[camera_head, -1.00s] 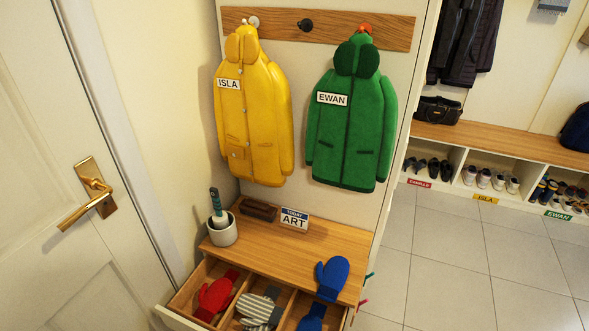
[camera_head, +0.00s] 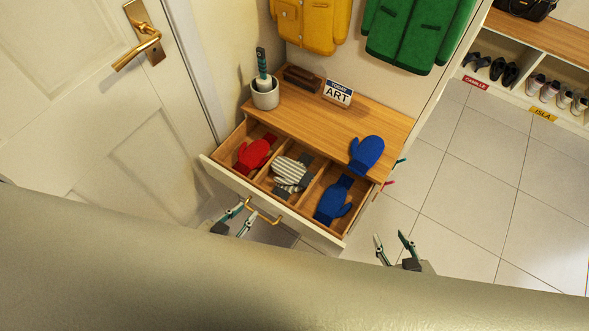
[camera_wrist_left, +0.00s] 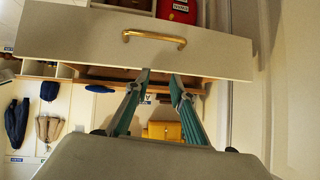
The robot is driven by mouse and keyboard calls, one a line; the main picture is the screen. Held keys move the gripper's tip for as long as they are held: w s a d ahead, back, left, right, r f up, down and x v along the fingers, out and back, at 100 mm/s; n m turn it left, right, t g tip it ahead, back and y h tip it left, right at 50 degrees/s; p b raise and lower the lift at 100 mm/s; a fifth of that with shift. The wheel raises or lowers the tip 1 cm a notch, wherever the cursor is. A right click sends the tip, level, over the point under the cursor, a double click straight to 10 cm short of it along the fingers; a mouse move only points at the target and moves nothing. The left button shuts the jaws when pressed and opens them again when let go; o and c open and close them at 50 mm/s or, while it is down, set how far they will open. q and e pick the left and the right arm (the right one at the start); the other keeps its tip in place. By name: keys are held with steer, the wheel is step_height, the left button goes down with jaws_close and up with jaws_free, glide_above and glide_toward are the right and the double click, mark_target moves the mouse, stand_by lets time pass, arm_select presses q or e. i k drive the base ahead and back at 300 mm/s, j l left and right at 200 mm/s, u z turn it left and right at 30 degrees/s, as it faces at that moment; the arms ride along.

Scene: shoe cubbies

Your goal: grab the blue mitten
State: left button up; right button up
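One blue mitten (camera_head: 367,153) lies on the right end of the wooden bench top, near its front edge. Another blue mitten (camera_head: 334,203) lies in the right compartment of the open drawer (camera_head: 285,211). My left gripper (camera_head: 249,209) is open and empty in front of the drawer, just left of the brass handle (camera_head: 264,211). In the left wrist view its fingers (camera_wrist_left: 160,76) are apart, with the drawer handle (camera_wrist_left: 154,38) beyond them. My right gripper (camera_head: 390,236) is open and empty, right of the drawer and apart from both blue mittens.
A red mitten (camera_head: 252,155) lies in the left compartment, striped mittens (camera_head: 291,174) in the middle one. A cup (camera_head: 264,95), a brush (camera_head: 302,78) and an ART sign (camera_head: 338,92) stand on the bench. A door (camera_head: 100,90) is at left; tiled floor (camera_head: 470,200) is free at right.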

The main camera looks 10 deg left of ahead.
mark_target(366, 156)
steer(key=l+u, duration=0.85)
steer(key=k+l+u, duration=0.1)
steer(key=l+u, duration=0.15)
steer(key=u, duration=0.15)
